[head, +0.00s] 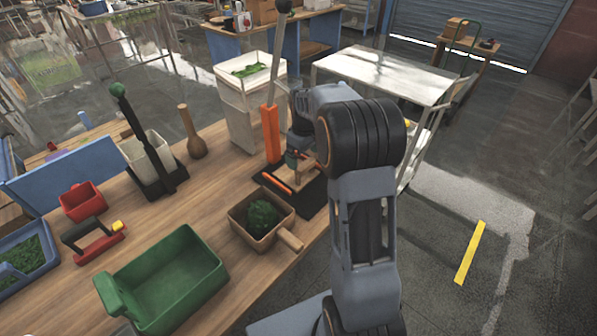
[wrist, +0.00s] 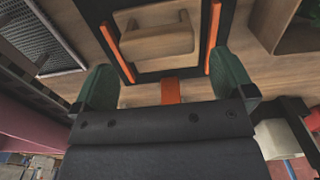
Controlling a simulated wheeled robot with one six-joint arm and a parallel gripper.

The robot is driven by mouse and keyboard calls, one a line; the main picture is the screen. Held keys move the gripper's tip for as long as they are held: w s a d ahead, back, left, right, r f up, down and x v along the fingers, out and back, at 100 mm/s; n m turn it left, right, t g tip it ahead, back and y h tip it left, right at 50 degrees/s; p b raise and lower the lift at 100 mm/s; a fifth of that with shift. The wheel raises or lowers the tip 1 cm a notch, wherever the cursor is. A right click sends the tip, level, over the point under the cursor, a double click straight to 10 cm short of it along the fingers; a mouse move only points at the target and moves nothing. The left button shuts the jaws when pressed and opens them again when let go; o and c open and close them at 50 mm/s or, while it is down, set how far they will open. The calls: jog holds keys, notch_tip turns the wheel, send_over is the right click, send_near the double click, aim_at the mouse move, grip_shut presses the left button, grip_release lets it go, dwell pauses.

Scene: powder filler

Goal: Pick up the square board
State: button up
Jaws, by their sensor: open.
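The square board (wrist: 126,22) is light wood with a raised wooden handle on top. It lies flat between two orange rails on a black base (head: 311,203), near the table's right edge. In the head view the board (head: 307,176) is small and partly hidden by my arm. My gripper (wrist: 168,88) is open, with its green fingertips wide apart and nothing between them. In the wrist view the board is just beyond the fingertips, roughly centred between them. In the head view my gripper (head: 297,158) is above the back of the base.
An upright orange post with a grey lever (head: 271,132) stands just left of my gripper. A wooden box (head: 236,217) with green powder and a handle sits in front of the base. A green bin (head: 165,285) stands further left. A white-topped cart (head: 385,72) is behind.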

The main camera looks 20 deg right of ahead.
aim_at(303, 162)
jog(key=shift+w+f+p, duration=0.2)
jog(key=shift+f+p, duration=0.4)
jog(key=shift+f, duration=1.95)
jog(key=shift+c, duration=0.3)
jog(key=c, duration=0.7)
jog(key=shift+r, duration=0.1)
